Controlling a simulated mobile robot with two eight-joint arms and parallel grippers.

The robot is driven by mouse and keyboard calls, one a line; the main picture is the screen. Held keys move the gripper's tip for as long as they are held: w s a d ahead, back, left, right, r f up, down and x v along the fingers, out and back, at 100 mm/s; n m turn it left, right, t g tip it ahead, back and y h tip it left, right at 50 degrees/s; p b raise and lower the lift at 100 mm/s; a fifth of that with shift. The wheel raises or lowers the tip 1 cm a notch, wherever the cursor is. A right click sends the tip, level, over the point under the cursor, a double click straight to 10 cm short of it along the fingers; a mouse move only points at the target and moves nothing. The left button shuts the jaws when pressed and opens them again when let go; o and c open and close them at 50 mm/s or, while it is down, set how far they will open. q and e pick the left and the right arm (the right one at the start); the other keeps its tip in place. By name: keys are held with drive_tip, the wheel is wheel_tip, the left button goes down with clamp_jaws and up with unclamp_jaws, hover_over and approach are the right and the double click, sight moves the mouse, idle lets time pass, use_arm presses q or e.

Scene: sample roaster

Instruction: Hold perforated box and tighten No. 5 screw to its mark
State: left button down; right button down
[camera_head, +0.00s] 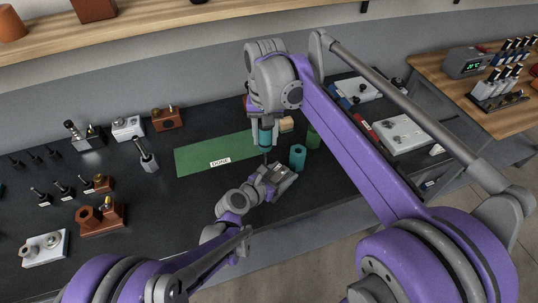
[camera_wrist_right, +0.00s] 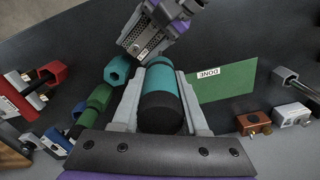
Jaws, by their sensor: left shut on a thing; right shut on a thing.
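The perforated box (camera_head: 284,177) is a small grey block near the front of the dark table. My left gripper (camera_head: 268,182) is shut on it and keeps it low over the table. In the right wrist view the box (camera_wrist_right: 147,42) shows a face with rows of holes. My right gripper (camera_head: 265,128) is shut on a teal screwdriver handle with a black end (camera_wrist_right: 163,100) and stands above the box, shaft pointing down. The handle hides the shaft tip in the wrist view. The No. 5 screw and its mark cannot be made out, nor whether the tip touches it.
A teal hexagonal handle (camera_head: 298,157) stands just right of the box, with a green one (camera_head: 313,137) behind it. A green mat with a DONE label (camera_head: 220,161) lies clear to the left. Several metal and brown blocks, including a brown one (camera_head: 167,119), stand further left.

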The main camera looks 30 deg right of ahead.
use_arm(q)
drive_tip(key=shift+a, duration=0.1)
use_arm(e)
drive_tip(key=d+r, duration=0.1)
drive_tip(key=s+d+r, duration=0.1)
drive_tip(key=d, duration=0.1)
drive_tip(key=d+r, duration=0.1)
drive_tip(key=shift+s+d+r, duration=0.15)
drive_tip(key=shift+s+d, duration=0.1)
drive_tip(key=shift+s, duration=0.15)
use_arm(q)
drive_tip(key=shift+w+f, duration=0.1)
use_arm(e)
drive_tip(key=shift+f, duration=2.4)
drive_tip(key=shift+s+f, duration=0.1)
drive_tip(key=shift+f, duration=0.95)
